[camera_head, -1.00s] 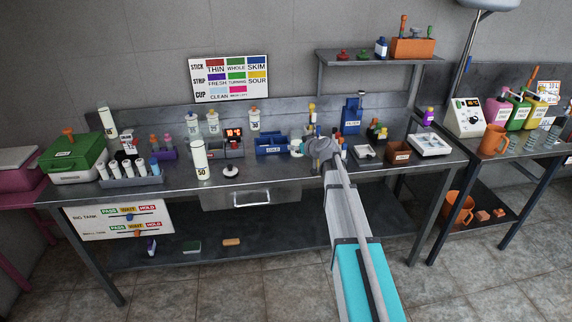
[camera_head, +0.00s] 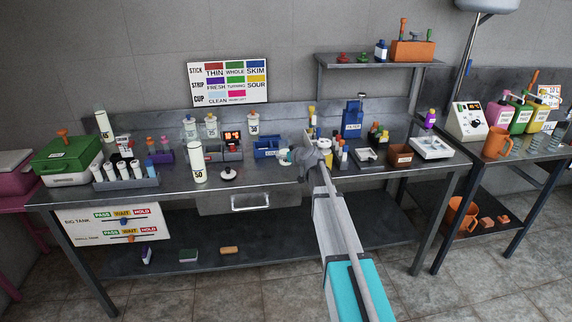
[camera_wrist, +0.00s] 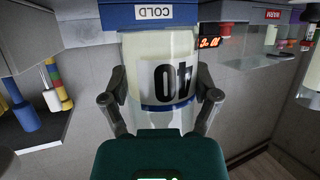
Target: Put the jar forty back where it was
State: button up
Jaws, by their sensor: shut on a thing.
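My gripper (camera_wrist: 162,112) is shut on the jar forty (camera_wrist: 165,72), with one finger on each side. The jar is pale, with a blue band and a black 40 that reads upside down in the wrist view. Its far end overlaps the blue COLD box (camera_wrist: 150,14) in that view; I cannot tell whether they touch. In the head view my gripper (camera_head: 298,157) is above the bench, just right of the blue COLD box (camera_head: 264,149). The jar is small and partly hidden by the gripper there.
The jar marked 50 (camera_head: 198,162) and a white round item (camera_head: 228,174) stand left on the bench (camera_head: 190,190). A red digital display (camera_head: 232,135) is behind them. Jars marked 75 (camera_head: 211,127) and 30 (camera_head: 253,124) are at the back.

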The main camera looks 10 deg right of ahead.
aim_at(285, 162)
jog(key=shift+w+a+f+b, duration=0.25)
jog(key=shift+w+f+b, duration=0.1)
jog(key=shift+f+b, duration=1.7)
jog(key=o, duration=1.2)
jog(key=shift+c, duration=0.2)
jog(key=shift+r, duration=0.1)
jog(key=p+v, duration=0.4)
jog(key=v, duration=0.8)
jog(key=shift+p, duration=0.3)
